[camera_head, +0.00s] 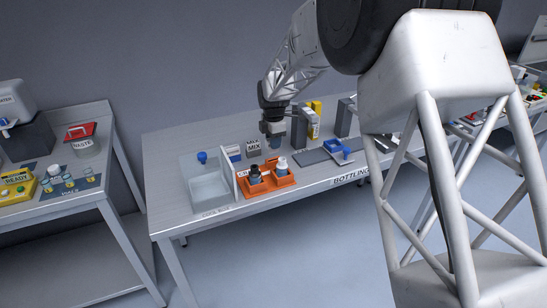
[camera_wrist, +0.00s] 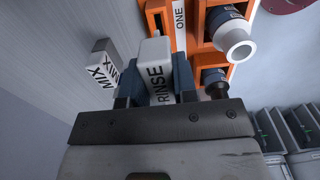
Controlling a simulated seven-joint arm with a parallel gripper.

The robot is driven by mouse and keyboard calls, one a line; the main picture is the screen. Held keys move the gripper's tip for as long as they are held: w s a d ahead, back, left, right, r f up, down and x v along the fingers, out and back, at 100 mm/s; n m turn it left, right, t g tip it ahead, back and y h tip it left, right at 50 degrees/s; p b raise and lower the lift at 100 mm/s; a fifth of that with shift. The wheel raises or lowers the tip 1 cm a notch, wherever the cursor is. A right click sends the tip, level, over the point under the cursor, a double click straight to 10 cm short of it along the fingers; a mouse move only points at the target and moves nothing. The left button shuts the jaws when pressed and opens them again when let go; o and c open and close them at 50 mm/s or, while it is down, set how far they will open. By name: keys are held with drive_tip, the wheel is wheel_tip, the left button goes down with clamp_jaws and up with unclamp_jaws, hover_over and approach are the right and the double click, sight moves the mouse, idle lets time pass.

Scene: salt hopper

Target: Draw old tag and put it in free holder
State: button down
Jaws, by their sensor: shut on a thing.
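My gripper (camera_wrist: 156,78) is shut on a pale tag block marked RINSE (camera_wrist: 158,62), with one dark finger on each side of it. In the head view my gripper (camera_head: 272,135) hangs over the back of the bottling table, behind the orange tray; the tag is too small to make out there. A grey-and-white block marked MIX (camera_wrist: 104,72) stands left of the held tag, apart from it; it also shows in the head view (camera_head: 253,147). The holder under the held tag is hidden, so I cannot tell whether the tag is clear of it.
The orange tray (camera_wrist: 219,58), with a label ONE, holds a dark-topped bottle (camera_head: 255,172) and a white-topped bottle (camera_head: 282,165). A clear bin (camera_head: 210,188) stands left. A blue tray (camera_head: 338,150) and a yellow-and-white container (camera_head: 314,121) are right.

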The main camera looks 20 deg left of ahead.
drive_tip(key=shift+a, duration=0.1)
drive_tip(key=s+a+r, duration=0.1)
drive_tip(key=s+a, duration=0.3)
drive_tip(key=a, duration=0.7)
drive_tip(key=s+a+r, duration=0.2)
drive_tip(key=s+a, duration=0.2)
drive_tip(key=a, duration=0.7)
drive_tip(key=shift+r, duration=0.2)
drive_tip(key=shift+f, duration=0.2)
drive_tip(key=shift+f, duration=2.7)
drive_tip(key=shift+f, duration=1.9)
idle(0.4)
drive_tip(key=c, duration=0.8)
unclamp_jaws()
